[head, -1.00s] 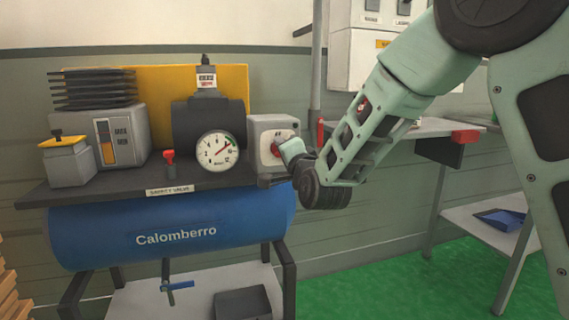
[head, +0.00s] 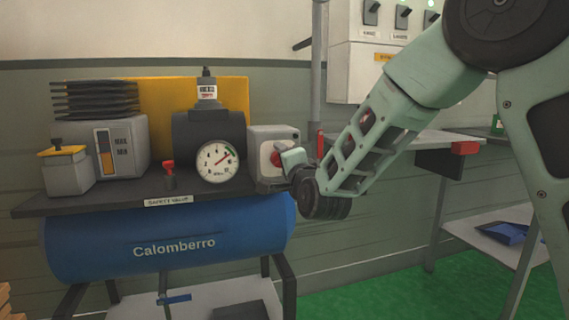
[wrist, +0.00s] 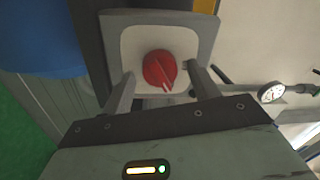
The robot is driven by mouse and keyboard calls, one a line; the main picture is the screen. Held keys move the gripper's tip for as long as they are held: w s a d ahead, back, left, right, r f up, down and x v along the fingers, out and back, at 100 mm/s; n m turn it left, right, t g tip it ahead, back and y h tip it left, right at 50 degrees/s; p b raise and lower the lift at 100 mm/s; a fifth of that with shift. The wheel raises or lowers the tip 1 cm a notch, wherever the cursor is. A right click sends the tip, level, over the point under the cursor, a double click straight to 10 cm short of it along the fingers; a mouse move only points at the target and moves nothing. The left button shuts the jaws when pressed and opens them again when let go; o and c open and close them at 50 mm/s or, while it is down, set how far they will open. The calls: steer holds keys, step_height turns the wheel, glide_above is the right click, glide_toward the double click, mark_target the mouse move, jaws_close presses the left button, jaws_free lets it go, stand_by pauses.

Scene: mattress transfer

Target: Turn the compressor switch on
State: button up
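The compressor has a blue tank (head: 120,232) marked "Calomberro" under a dark shelf (head: 120,200). Its switch is a red rotary knob (head: 277,157) on a grey box (head: 262,138) at the shelf's right end. In the wrist view the red knob (wrist: 158,68) sits on a pale plate, with a light mark near its lower edge. My gripper (wrist: 162,84) is open, with one finger on each side of the knob and gaps visible between. In the head view my gripper (head: 292,158) is at the front of the box and partly hides the knob.
A round pressure gauge (head: 218,161) and a red safety valve (head: 169,168) stand left of the switch box. A vertical pipe (head: 318,80) rises behind it. A workbench (head: 432,137) and a wall box with switches (head: 385,45) are to the right.

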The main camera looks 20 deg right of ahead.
steer(key=s+f+b, duration=0.1)
steer(key=s+b, duration=0.7)
steer(key=s, duration=0.9)
steer(key=shift+s+d+f, duration=0.15)
steer(key=shift+s+d, duration=0.05)
steer(key=shift+d, duration=0.1)
